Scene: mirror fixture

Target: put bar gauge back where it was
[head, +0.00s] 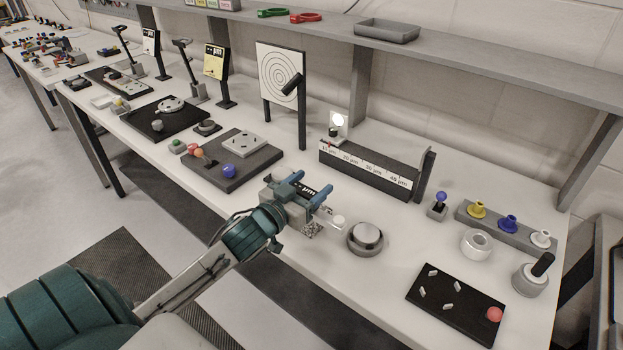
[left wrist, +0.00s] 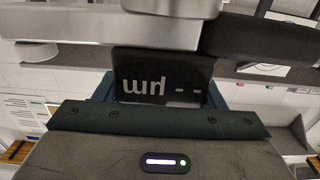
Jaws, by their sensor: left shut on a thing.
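My left gripper (head: 306,187) reaches in from the left over the front middle of the white bench. Its two blue fingers are shut on a grey gauge with a black display, which I take as the bar gauge (head: 301,190). The display reads "-- µm". The same display shows upside down and close up in the left wrist view (left wrist: 160,78), between the dark finger parts. Whether the gauge touches the bench top is hard to tell, as my gripper covers much of it. My right gripper is not in view.
A round grey dial base (head: 365,238) stands just right of the gauge. A long dark scale bar (head: 365,172) marked in µm lies behind it. A dark plate (head: 240,165) with coloured knobs is at left. A black pin plate (head: 455,300) is at front right.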

